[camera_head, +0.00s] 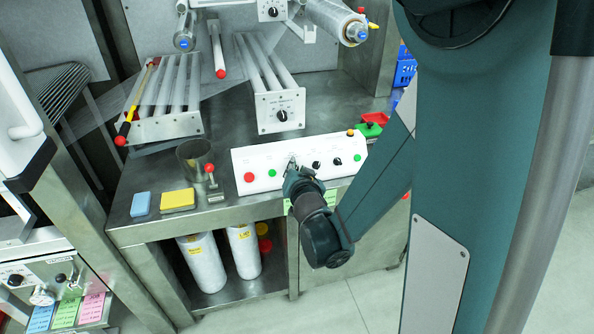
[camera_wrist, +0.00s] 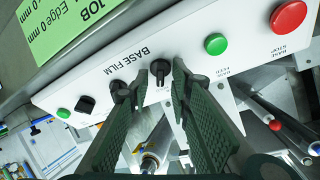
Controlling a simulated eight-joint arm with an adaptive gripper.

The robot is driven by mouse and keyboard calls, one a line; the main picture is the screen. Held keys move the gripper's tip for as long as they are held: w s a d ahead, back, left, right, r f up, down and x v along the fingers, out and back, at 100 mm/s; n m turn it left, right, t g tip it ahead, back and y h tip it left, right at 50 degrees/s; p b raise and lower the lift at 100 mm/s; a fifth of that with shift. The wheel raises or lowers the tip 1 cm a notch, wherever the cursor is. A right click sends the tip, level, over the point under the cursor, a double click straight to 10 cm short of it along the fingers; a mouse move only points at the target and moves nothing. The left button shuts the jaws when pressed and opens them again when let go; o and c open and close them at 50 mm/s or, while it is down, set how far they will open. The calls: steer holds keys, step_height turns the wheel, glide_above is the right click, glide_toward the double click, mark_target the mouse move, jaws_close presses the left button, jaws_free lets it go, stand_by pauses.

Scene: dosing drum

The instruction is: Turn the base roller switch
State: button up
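The white control panel (camera_head: 300,160) stands along the front of the steel bench. A black rotary switch (camera_wrist: 160,70) on it shows in the wrist view below the words "BASE FILM"; I cannot read a "base roller" label. My gripper (camera_wrist: 156,82) is open, its two green fingers on either side of this switch, with a gap visible at each side. In the head view, my gripper (camera_head: 292,168) reaches the panel just right of the green button (camera_head: 272,173) and largely hides the switch.
The panel also carries a red button (camera_head: 249,177), a second black knob (camera_head: 316,165) right of my gripper, a black switch (camera_head: 337,161) and another green button (camera_head: 357,157). A metal cup (camera_head: 194,158) and yellow sponge (camera_head: 178,199) stand left on the bench.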

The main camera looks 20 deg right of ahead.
jaws_close()
steer(key=shift+n+y+b, duration=0.4)
steer(key=shift+n, duration=0.6)
steer(key=shift+w+n+t+y+b, duration=0.1)
steer(key=shift+n+t+y+b, duration=0.4)
steer(key=shift+n, duration=2)
steer(key=shift+r+n+g+y+b, duration=0.1)
steer(key=shift+n+g+y+b, duration=0.3)
steer(key=shift+n, duration=1.1)
steer(key=shift+n+g+y+p, duration=0.1)
steer(key=shift+n+y, duration=0.6)
steer(key=shift+n, duration=0.8)
steer(key=shift+a+n, duration=0.1)
steer(key=shift+n, duration=0.4)
